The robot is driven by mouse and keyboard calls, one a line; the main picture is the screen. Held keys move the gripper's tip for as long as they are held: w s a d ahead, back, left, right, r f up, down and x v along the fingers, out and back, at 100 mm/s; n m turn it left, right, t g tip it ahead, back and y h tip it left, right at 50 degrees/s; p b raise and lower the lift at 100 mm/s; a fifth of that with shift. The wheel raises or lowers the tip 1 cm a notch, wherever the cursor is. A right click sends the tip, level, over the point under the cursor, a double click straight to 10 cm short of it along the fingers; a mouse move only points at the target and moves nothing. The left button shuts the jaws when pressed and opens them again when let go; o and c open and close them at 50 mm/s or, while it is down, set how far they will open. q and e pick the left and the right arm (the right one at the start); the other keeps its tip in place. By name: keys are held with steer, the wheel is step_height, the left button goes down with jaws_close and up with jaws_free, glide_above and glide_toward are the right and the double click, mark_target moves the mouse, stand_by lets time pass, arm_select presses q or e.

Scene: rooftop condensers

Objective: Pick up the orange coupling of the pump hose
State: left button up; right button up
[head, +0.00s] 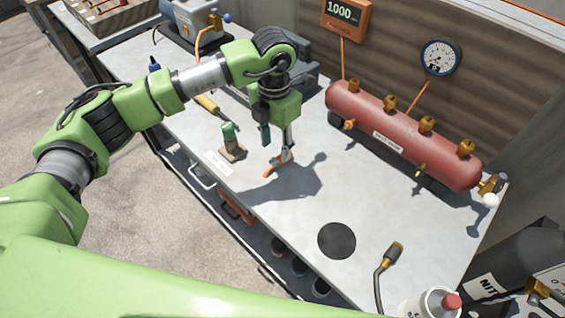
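A pump (190,22) in grey and blue stands at the back left of the bench, with a short orange hose (205,40) at its front. I cannot make out for certain which part is the hose's orange coupling. My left gripper (280,160) points down over the middle of the bench. A small slim orange piece (273,168) shows right at its fingertips, low over or on the bench top. I cannot tell whether the fingers are closed on it or what it belongs to. My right gripper is out of view.
A red manifold tank (400,137) with brass valves lies along the back right. A green-topped piece (230,140) on a small block stands left of the gripper. A black disc (337,240), a brass-ended hose (390,257) and a bottle (432,303) are in front.

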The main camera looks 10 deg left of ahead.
mark_target(277, 161)
arm_select(q)
step_height(277, 161, down, 6)
steer(key=shift+s+d+r+b, duration=0.1)
steer(key=shift+r+b, duration=0.05)
steer(key=shift+b, duration=1.05)
steer(key=shift+r, duration=0.1)
jaws_close()
